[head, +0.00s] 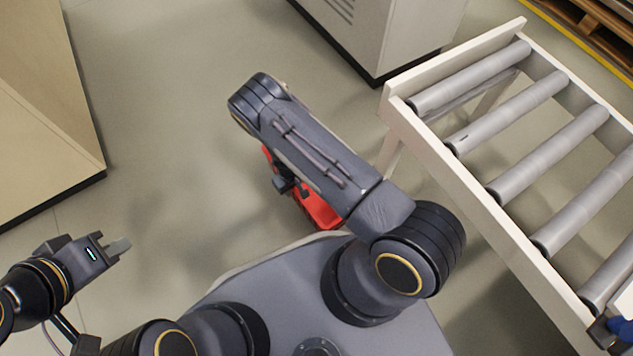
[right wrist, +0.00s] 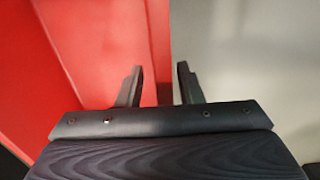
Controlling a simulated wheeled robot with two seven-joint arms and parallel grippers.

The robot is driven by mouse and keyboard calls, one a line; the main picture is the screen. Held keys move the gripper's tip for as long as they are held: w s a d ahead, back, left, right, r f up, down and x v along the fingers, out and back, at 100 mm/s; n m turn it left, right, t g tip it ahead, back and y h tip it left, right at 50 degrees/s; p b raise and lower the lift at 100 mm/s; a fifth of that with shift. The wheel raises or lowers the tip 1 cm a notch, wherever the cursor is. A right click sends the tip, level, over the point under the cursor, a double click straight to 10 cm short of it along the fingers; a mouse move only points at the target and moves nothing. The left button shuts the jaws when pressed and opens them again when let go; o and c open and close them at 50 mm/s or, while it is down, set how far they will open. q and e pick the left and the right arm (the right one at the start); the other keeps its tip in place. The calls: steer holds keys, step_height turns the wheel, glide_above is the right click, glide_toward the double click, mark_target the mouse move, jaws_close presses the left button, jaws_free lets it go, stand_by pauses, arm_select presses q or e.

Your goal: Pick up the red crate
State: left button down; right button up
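The red crate (head: 318,210) is low down in the middle of the head view, mostly hidden under my right arm. In the right wrist view its red surface (right wrist: 85,60) fills the left side, and its edge runs down between the fingers. My right gripper (head: 290,186) is beside the crate in the head view, partly covered by the arm. In the right wrist view its two fingers (right wrist: 160,85) are apart, with a visible gap; contact with the crate cannot be told. My left gripper (head: 119,247) is at the lower left, away from the crate, its finger opening unclear.
A roller conveyor (head: 455,155) with a pale frame stands on the right, close to my right arm. A grey cabinet (head: 395,35) is at the top and a beige box-like unit (head: 45,110) at the left. The floor (head: 170,130) between them is clear.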

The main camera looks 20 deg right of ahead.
steer(key=shift+c, duration=0.3)
jaws_close()
steer(key=shift+r, duration=0.1)
stand_by(0.9)
